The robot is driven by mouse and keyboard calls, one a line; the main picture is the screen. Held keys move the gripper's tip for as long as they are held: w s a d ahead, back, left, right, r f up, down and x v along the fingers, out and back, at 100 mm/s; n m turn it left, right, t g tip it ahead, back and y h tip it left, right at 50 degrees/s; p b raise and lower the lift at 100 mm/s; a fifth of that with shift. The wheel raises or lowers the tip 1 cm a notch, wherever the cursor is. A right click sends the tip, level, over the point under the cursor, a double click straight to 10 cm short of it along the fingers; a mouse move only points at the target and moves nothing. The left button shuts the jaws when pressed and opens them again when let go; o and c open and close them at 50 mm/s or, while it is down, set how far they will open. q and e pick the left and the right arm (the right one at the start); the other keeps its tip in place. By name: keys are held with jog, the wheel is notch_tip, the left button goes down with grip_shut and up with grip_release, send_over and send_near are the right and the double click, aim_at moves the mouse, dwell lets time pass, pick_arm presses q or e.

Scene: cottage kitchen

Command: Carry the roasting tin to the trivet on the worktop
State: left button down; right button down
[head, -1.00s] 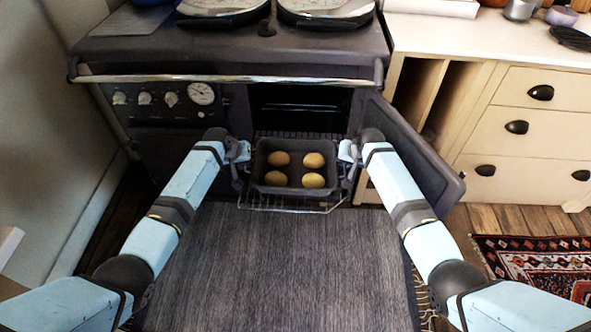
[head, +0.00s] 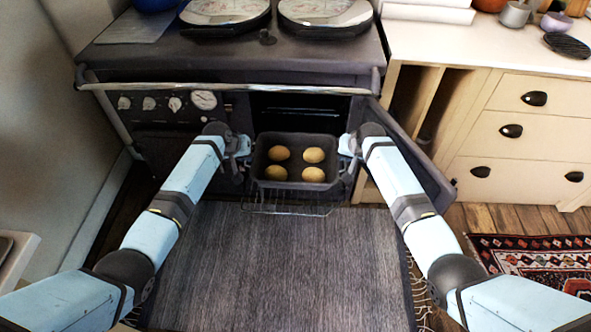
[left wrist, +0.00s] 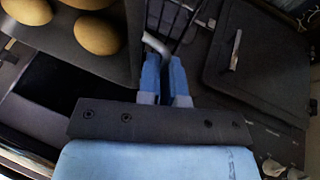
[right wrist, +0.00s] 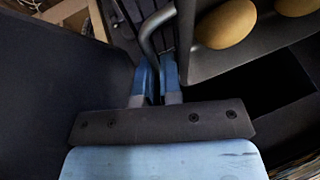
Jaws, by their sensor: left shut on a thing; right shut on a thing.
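The dark roasting tin (head: 296,186), holding several round golden-brown items, is level in front of the open oven, above the pulled-out wire rack (head: 290,208). My left gripper (head: 243,146) is shut on the tin's left handle, which shows in the left wrist view (left wrist: 156,44). My right gripper (head: 346,146) is shut on the right handle, which shows in the right wrist view (right wrist: 148,36). The trivet, a dark round ridged piece (head: 567,45), lies on the worktop (head: 480,42) at the far right.
The oven door (head: 425,170) stands open to the right, close beside my right arm. The stove's front rail (head: 230,86) runs above the oven opening. Pots and a purple bowl (head: 556,22) stand behind the trivet. A grey mat (head: 285,260) covers the floor in front.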

pick_arm(q)
jog(key=shift+r, duration=0.1)
pick_arm(e)
jog(key=shift+r, duration=0.1)
pick_arm(q)
jog(key=shift+r, duration=0.1)
pick_arm(e)
jog(key=shift+r, duration=0.15)
dwell(0.5)
